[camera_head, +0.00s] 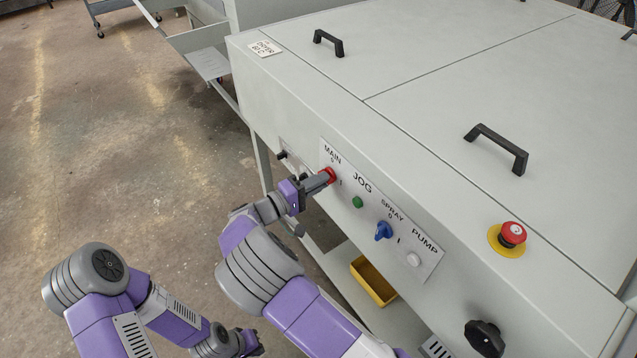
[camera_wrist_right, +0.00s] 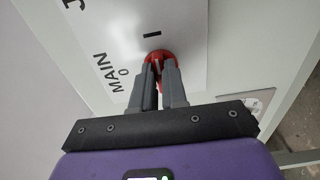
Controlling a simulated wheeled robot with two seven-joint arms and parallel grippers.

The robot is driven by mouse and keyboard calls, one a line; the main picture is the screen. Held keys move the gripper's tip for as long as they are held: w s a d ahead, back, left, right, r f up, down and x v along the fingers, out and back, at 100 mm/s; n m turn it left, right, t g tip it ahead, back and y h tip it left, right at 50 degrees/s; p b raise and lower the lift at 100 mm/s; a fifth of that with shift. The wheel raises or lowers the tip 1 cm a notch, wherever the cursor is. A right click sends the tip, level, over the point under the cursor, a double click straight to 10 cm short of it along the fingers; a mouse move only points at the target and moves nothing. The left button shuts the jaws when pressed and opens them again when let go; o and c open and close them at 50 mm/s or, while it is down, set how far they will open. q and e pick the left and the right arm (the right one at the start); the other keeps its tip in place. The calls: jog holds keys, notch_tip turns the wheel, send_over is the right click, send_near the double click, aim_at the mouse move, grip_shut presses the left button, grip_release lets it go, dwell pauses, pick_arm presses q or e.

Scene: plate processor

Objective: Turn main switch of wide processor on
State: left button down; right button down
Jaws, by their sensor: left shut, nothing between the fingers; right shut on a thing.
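The wide processor (camera_head: 300,95) is a large pale grey cabinet with a labelled control panel on its front. The red main switch (camera_head: 331,174) sits below the word MAIN at the panel's left end. It also shows in the right wrist view (camera_wrist_right: 158,56), with a 0 mark and a dash mark beside it. My right gripper (camera_head: 322,180) is at the switch, shut on it. In the right wrist view its fingers (camera_wrist_right: 160,72) cover part of the knob, so its exact angle is hard to tell. My left gripper (camera_head: 256,346) is shut and empty, low and away from the panel.
On the panel are a green JOG button (camera_head: 357,202), a blue SPRAY switch (camera_head: 384,230) and a white PUMP button (camera_head: 413,259). A red emergency stop (camera_head: 512,233) and a black knob (camera_head: 484,338) lie further right. A yellow bin (camera_head: 372,283) stands below. Floor at left is clear.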

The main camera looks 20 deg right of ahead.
jog(key=c, duration=1.2)
grip_release()
jog(key=shift+o, duration=0.2)
jog(key=p+v, duration=0.1)
jog(key=v, duration=0.6)
jog(key=shift+a, duration=0.3)
jog(key=shift+s, duration=0.1)
